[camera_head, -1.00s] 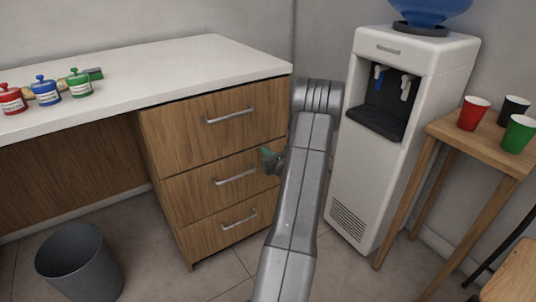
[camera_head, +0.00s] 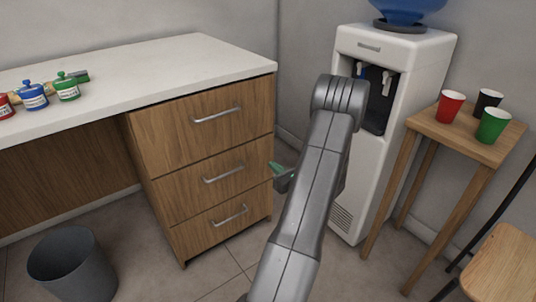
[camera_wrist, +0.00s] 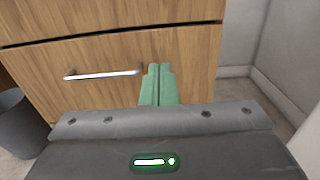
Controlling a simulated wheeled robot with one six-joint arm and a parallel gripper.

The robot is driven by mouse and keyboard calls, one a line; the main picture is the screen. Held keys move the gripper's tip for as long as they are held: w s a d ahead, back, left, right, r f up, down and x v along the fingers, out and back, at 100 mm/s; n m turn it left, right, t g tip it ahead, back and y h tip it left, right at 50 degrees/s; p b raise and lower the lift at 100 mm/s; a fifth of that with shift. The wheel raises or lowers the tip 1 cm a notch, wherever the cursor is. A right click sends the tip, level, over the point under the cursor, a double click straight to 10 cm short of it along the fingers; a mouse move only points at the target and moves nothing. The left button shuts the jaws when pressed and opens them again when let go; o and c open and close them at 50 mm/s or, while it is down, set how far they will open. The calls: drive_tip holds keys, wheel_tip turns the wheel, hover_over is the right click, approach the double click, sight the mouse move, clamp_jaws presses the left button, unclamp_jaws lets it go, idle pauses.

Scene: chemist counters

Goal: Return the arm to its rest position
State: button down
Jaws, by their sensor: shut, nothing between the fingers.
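My gripper (camera_head: 278,169) shows as a small green tip left of my raised grey arm, in front of the right edge of the wooden drawer unit. In the wrist view its two green fingers (camera_wrist: 158,85) are together, shut with nothing between them. They point towards a wooden drawer front with a metal handle (camera_wrist: 103,74) left of them. The rest of the gripper is partly hidden behind my arm in the head view.
The drawer unit (camera_head: 198,135) has three closed drawers under a white counter (camera_head: 150,75) holding several labelled jars. A water dispenser (camera_head: 400,60) stands behind my arm. A small table (camera_head: 465,135) with three cups is at right, a chair (camera_head: 505,265) and bin (camera_head: 72,265) nearer.

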sight(249, 145)
drive_tip(key=shift+s, duration=0.15)
drive_tip(key=b+x, duration=0.2)
drive_tip(key=x, duration=1.1)
drive_tip(key=shift+w+a, duration=0.25)
drive_tip(key=shift+w, duration=0.2)
drive_tip(key=shift+a, duration=0.1)
